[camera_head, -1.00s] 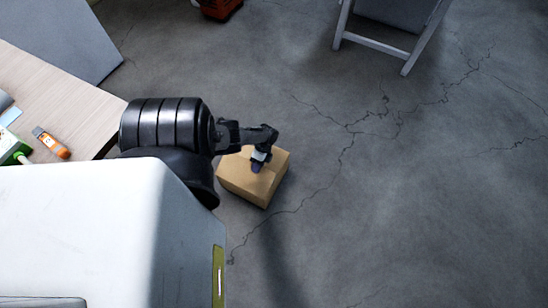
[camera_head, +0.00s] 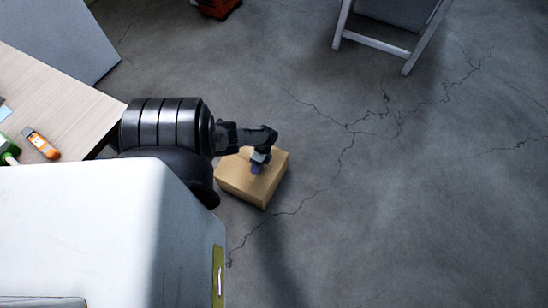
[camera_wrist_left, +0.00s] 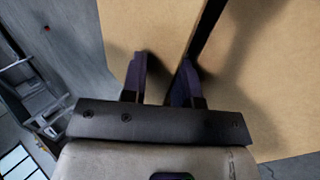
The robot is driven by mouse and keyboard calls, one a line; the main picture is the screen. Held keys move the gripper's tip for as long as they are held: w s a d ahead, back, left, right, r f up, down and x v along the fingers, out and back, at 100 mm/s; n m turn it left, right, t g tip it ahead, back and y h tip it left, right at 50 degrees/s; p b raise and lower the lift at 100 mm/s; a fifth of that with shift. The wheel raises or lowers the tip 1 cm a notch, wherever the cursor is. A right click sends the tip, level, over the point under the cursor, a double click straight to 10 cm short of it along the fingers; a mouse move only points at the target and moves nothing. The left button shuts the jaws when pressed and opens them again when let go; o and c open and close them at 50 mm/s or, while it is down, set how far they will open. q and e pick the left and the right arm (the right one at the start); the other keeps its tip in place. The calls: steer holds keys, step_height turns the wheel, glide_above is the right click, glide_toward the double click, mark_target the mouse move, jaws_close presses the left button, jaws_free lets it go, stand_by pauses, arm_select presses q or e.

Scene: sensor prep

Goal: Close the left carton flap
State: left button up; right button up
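The carton (camera_head: 247,189) is a small brown cardboard box on the floor, just right of my left arm in the head view. My left gripper (camera_head: 258,163) is over its top, hiding part of it. In the left wrist view, a dark narrow gap runs between the left-hand cardboard panel (camera_wrist_left: 150,22) and the right-hand panel (camera_wrist_left: 265,85). The left gripper's fingers (camera_wrist_left: 163,72) are apart with nothing clearly held between them. One finger is beside the gap, the other over the left-hand panel. I cannot tell whether they touch the cardboard. My right gripper is not in view.
A wooden table (camera_head: 75,92) with an orange tool (camera_head: 41,143) stands at the left. A chair (camera_head: 385,30) stands at the top right, and a red object (camera_head: 218,7) is at the top edge. The cracked concrete floor (camera_head: 420,200) right of the carton is clear.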

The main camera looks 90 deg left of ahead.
arm_select(q)
steer(key=shift+s+d, duration=0.1)
steer(key=shift+a+r+p, duration=0.2)
steer(key=shift+r+p, duration=0.1)
steer(key=shift+r, duration=0.15)
steer(key=p+v, duration=0.4)
steer(key=v, duration=0.9)
steer(key=shift+f+p, duration=0.1)
steer(key=shift+p, duration=0.3)
steer(key=shift+d, duration=0.1)
steer(key=shift+c, duration=0.2)
